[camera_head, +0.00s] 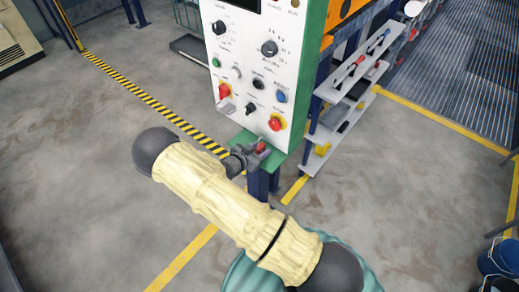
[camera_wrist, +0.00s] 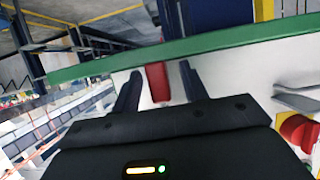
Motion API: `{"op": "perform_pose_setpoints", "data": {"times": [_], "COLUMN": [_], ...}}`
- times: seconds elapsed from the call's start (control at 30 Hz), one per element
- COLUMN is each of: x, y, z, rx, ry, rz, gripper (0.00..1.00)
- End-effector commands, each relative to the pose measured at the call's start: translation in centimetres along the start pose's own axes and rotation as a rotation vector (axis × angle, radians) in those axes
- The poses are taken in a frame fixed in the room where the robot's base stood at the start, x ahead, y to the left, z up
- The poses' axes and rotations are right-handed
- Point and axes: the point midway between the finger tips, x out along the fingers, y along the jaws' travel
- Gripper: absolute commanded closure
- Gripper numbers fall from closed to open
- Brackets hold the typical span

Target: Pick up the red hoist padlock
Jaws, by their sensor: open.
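The red hoist padlock (camera_head: 261,147) is at the green ledge (camera_head: 280,158) under the control panel, partly hidden by my gripper in the head view. In the wrist view, the red padlock (camera_wrist: 158,82) shows as a small red block between my two dark fingers, close to the green edge (camera_wrist: 200,45). My gripper (camera_wrist: 160,73) is open, with one finger on each side of the padlock. Gaps show on both sides of it. In the head view my gripper (camera_head: 252,152) is small, at the end of my cream-sleeved arm.
The white control panel (camera_head: 244,100) with knobs and buttons rises just behind the ledge. A red button (camera_head: 275,123) sticks out above it. Grey shelves (camera_head: 330,130) with tools stand to the right. A blue bucket (camera_head: 497,258) is at lower right. The floor at left is clear.

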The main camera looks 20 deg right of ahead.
Motion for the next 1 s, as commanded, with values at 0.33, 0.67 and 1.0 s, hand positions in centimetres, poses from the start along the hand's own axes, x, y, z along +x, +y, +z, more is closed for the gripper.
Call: {"op": "perform_pose_setpoints", "data": {"times": [0.33,0.67,1.0], "x": [-0.1,-0.2,-1.0], "y": [-0.1,-0.1,-0.1], "z": [0.0,0.0,-1.0], "rx": [-0.001,-0.002,0.003], "ry": [0.0,0.0,0.0], "rz": [-0.002,-0.004,-0.002], "gripper": [0.82,1.0,1.0]}}
